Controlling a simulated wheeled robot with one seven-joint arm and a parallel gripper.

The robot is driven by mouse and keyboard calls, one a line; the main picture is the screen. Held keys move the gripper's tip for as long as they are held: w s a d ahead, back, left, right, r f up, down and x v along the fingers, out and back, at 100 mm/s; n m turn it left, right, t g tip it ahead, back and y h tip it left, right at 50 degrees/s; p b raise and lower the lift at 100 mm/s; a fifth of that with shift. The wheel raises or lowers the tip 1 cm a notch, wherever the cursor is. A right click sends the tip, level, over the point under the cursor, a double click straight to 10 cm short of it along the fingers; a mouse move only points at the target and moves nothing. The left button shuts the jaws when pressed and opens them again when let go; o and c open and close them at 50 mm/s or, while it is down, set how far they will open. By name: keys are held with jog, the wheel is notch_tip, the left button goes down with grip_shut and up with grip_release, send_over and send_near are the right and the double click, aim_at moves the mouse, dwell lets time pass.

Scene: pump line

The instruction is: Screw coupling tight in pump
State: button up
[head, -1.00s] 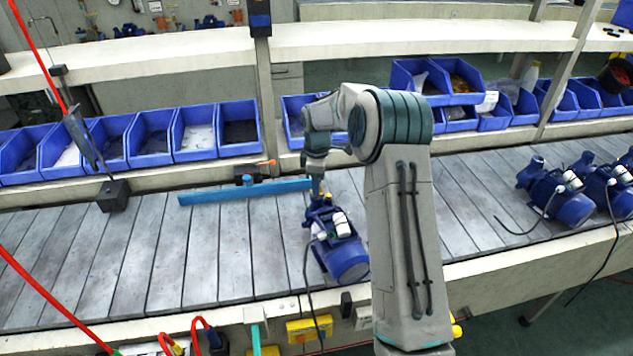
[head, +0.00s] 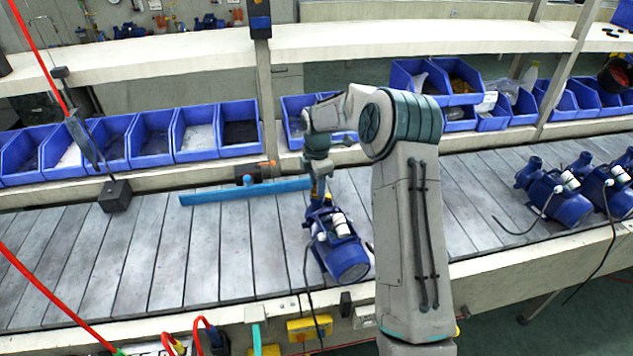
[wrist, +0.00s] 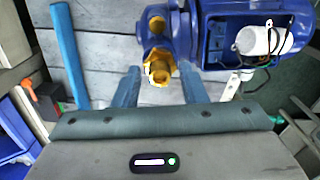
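The blue pump (head: 338,250) lies on the slatted conveyor in the middle of the head view, its motor end toward the front edge. In the wrist view, the pump (wrist: 215,45) fills the upper right, with a white cylinder in an open box on its side. The brass-yellow coupling (wrist: 158,68) sits at the pump's blue port. My gripper (wrist: 160,75) has its two blue fingers apart, one on each side of the coupling, with gaps visible. In the head view, my gripper (head: 317,190) is at the pump's far end, where it hides the coupling.
A blue bar (head: 245,191) lies behind the pump on the conveyor (head: 200,255). More blue pumps (head: 560,200) stand at the right with cables. Blue bins (head: 152,138) line the back shelf. A black block (head: 115,196) stands at the left. The conveyor's left part is clear.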

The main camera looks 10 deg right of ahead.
jog(key=shift+n+p, duration=0.3)
jog(key=shift+n, duration=1.4)
jog(key=shift+r+n+p, duration=0.1)
jog(key=shift+n+p, duration=0.6)
jog(key=shift+n, duration=1.1)
